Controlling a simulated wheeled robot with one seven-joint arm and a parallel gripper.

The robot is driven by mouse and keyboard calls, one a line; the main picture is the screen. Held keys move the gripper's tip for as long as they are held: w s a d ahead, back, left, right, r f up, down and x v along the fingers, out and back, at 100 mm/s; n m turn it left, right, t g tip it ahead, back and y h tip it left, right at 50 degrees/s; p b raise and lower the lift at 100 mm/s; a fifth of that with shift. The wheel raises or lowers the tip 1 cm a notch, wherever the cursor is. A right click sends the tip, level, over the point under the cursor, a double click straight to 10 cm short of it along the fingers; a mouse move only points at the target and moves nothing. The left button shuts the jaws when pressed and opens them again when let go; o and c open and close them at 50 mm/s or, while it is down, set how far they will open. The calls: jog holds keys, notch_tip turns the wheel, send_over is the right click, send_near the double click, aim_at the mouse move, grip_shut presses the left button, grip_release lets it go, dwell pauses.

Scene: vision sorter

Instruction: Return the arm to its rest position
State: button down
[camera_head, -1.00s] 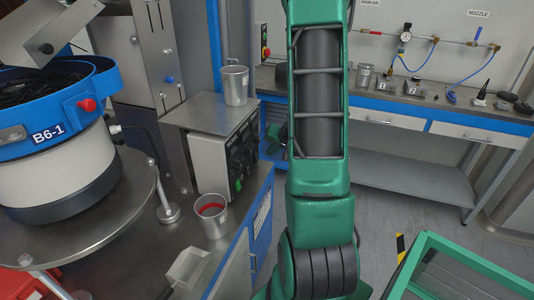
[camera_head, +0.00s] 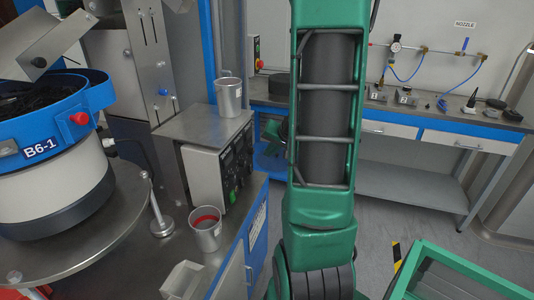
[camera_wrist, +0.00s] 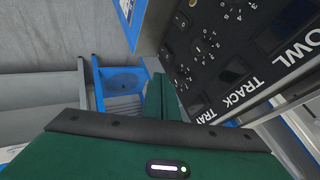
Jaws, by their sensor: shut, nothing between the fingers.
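My green arm (camera_head: 322,215) stands upright in the middle of the head view, its elbow near the bottom edge. A small green part of it shows behind the arm, beside the control box. In the wrist view my gripper (camera_wrist: 160,92) is shut and empty, its green fingers together. It points past the black control panel (camera_wrist: 225,70) with white lettering, which fills the upper right. Whether the fingers touch anything there cannot be told.
The control box (camera_head: 218,165) stands on the steel bench, with a metal cup (camera_head: 229,98) on top. Another cup (camera_head: 205,232), red inside, stands nearer. A feeder bowl (camera_head: 50,175) is at left. A green-framed bin (camera_head: 455,270) is lower right. Grey floor (camera_head: 385,215) lies between benches.

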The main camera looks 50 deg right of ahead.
jog(key=shift+a, duration=0.1)
dwell(0.3)
jog(key=s+a+r+n+g+y, duration=0.1)
jog(key=s+a+r+n+g, duration=0.1)
jog(key=s+a, duration=0.8)
jog(key=s+a+r+n+g+y, duration=0.1)
jog(key=s+a+r+n+g, duration=0.2)
jog(key=s+a, duration=0.7)
notch_tip(320, 180, up, 2)
jog(key=s+g, duration=0.1)
jog(key=g, duration=0.1)
jog(key=shift+s+a+r+n+g, duration=0.2)
jog(key=shift+a+r+n+g, duration=0.1)
jog(key=shift+a, duration=0.1)
jog(key=shift+w+f, duration=0.3)
jog(key=shift+w, duration=0.3)
